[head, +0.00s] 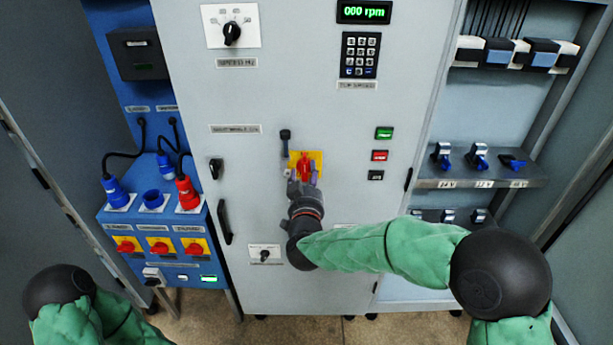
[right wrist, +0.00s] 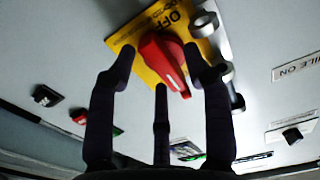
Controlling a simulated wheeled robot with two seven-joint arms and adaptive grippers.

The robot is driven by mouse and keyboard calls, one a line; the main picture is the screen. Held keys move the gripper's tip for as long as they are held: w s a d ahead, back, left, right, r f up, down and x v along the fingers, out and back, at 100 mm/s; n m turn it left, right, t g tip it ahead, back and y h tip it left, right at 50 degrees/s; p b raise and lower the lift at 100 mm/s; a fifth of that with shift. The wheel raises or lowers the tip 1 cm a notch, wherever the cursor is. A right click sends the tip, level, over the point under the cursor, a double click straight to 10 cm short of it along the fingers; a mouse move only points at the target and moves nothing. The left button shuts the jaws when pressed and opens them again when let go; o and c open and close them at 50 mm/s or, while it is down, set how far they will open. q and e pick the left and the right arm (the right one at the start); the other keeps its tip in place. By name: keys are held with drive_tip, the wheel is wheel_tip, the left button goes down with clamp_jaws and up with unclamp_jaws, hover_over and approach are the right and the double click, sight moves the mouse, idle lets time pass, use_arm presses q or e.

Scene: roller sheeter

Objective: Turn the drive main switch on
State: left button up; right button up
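The drive main switch is a red rotary handle (head: 304,161) on a yellow plate (head: 317,158), in the middle of the grey cabinet front. In the right wrist view the handle (right wrist: 168,65) shows in front of the yellow plate (right wrist: 133,40), where the word OFF can be read. My right gripper (head: 304,181) is right at the switch. In the right wrist view its dark fingers (right wrist: 160,75) are spread, with the handle between and just beyond their tips. I cannot tell if any finger touches it. My left gripper is out of view.
A dark lever (head: 285,142) sticks out just left of the switch. Green (head: 384,133) and red (head: 380,155) buttons sit to its right. A display (head: 364,12) reads 000 rpm. A blue panel (head: 113,216) at left carries plugs and several smaller red-on-yellow switches.

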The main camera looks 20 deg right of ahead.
drive_tip(key=shift+s, duration=0.1)
drive_tip(key=v, duration=1.2)
idle(0.5)
wheel_tip(320, 180, down, 27)
drive_tip(key=a+n+g+y, duration=0.2)
drive_tip(key=g+y, duration=0.4)
drive_tip(key=g, duration=0.2)
drive_tip(key=s+a+f+m+g+y, duration=0.1)
drive_tip(key=s+f+g, duration=0.8)
drive_tip(key=s+f, duration=1)
drive_tip(key=shift+s+a+f+y, duration=0.25)
drive_tip(key=shift+a+f+y, duration=0.2)
drive_tip(key=shift+a+y, duration=0.45)
drive_tip(key=shift+d, duration=0.1)
